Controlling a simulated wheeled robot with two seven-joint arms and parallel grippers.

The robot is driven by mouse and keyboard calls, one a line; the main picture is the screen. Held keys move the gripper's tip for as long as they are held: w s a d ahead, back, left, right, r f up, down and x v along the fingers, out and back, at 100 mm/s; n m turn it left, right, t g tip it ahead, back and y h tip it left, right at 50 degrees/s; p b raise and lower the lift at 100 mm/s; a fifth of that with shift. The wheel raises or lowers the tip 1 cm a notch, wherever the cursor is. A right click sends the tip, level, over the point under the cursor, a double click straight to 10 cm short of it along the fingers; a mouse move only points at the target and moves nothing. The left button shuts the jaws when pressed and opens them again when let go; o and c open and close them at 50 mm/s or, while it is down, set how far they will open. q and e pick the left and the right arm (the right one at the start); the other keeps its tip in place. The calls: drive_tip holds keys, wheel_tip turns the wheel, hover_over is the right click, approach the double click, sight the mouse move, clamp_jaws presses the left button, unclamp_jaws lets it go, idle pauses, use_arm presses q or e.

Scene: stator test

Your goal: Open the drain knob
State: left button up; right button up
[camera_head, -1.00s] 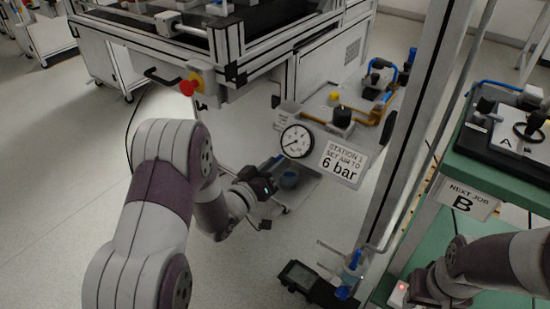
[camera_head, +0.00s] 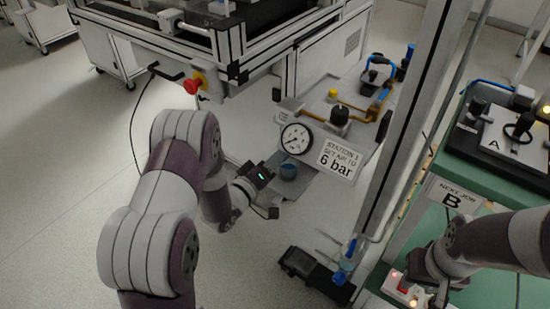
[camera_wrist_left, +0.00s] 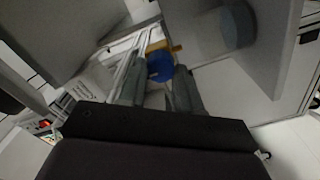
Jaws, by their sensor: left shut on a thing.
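A round blue knob (camera_wrist_left: 160,66) shows in the left wrist view, between the two grey fingertips of my left gripper (camera_wrist_left: 159,82). The gripper is shut on it. In the head view my left gripper (camera_head: 268,190) is below the pressure gauge (camera_head: 296,139), and the knob is hidden there. The gauge is white with a black rim; its reading is too small to tell. My right gripper (camera_head: 428,290) is low at the right, beside a small white box with red lights; its fingers are not clear.
A black knob (camera_head: 340,116) and brass piping are above. A post (camera_head: 405,130) stands to the right. A black device (camera_head: 309,268) lies below.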

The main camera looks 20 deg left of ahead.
use_arm(q)
drive_tip(key=shift+f, duration=0.1)
drive_tip(key=o, duration=1)
drive_tip(key=shift+o, duration=0.2)
drive_tip(key=p+v, duration=0.3)
drive_tip(key=v, duration=0.9)
drive_tip(key=shift+s, duration=0.35)
drive_tip(key=shift+a, duration=0.1)
